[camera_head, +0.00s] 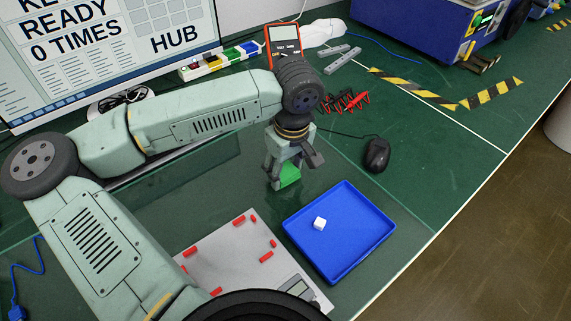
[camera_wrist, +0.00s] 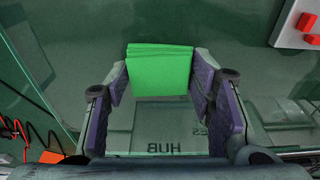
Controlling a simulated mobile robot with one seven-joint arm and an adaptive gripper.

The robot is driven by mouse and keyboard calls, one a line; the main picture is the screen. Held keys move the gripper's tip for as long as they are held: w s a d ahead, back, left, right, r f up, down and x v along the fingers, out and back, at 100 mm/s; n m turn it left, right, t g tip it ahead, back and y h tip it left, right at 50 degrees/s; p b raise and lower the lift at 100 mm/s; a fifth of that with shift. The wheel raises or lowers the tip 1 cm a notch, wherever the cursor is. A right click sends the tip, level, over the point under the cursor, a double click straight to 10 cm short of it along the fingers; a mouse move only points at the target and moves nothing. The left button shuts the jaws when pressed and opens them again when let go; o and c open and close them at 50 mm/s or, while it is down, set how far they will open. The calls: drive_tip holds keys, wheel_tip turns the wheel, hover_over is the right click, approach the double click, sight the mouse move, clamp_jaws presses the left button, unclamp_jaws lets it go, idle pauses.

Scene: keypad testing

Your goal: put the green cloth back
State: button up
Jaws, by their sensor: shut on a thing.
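The green cloth (camera_head: 290,174) is a folded, bright green square. My gripper (camera_head: 284,170) is shut on it, left of and behind the blue tray. In the wrist view, the cloth (camera_wrist: 160,70) sits between the two purple-padded fingers of my gripper (camera_wrist: 160,82), its layered edge at the top. Whether the cloth touches the surface below, I cannot tell. The blue tray (camera_head: 340,262) holds a small white cube (camera_head: 320,223) near its left side.
A grey board (camera_head: 205,262) with red pieces lies left of the tray. A black mouse (camera_head: 377,155), a red-and-black cable coil (camera_head: 344,102) and an orange meter (camera_head: 284,45) stand behind. A monitor (camera_head: 110,50) is at back left. Green table surface (camera_head: 430,160) is clear at right.

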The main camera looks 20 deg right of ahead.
sight(290, 177)
drive_tip(key=shift+f+b, duration=0.25)
drive_tip(key=shift+b, duration=0.05)
drive_tip(key=o, duration=1)
drive_tip(key=shift+r, duration=0.15)
drive_tip(key=shift+r+p, duration=0.2)
drive_tip(key=shift+p, duration=0.2)
drive_tip(key=r, duration=0.4)
drive_tip(key=s+r+b, duration=0.1)
drive_tip(key=r, duration=0.6)
drive_tip(key=shift+s+d+r+b, duration=0.2)
drive_tip(key=shift+d+r+b, duration=0.1)
drive_tip(key=shift+r+b, duration=0.1)
drive_tip(key=shift+f, duration=0.1)
